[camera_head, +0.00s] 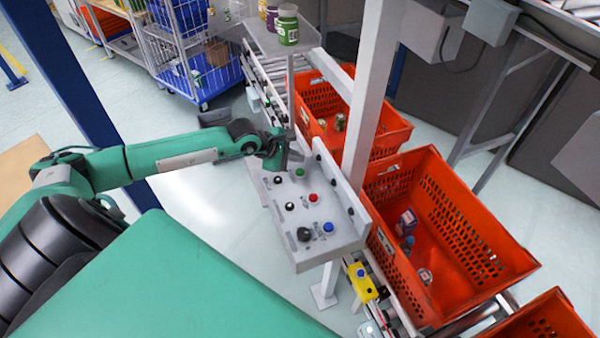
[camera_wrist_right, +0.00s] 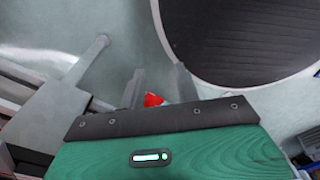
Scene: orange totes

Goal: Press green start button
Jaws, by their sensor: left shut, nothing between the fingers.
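The grey control panel (camera_head: 322,238) carries a green button (camera_head: 299,172), a red button (camera_head: 313,197), a blue button (camera_head: 328,227) and several black knobs. My left gripper (camera_head: 283,163) is shut and empty, pointing down at the far end of the panel, just left of the green button. I cannot tell whether its tips touch the panel. The green button is in plain sight. My right gripper (camera_wrist_right: 158,86) shows only in the right wrist view, its two fingers apart with nothing held between them.
Orange totes (camera_head: 455,235) holding small items stand on a conveyor right of the panel. A grey post (camera_head: 368,95) rises beside it. A green-labelled jar (camera_head: 287,25) stands on a shelf behind. A yellow box with a blue button (camera_head: 361,283) sits below the panel's near end.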

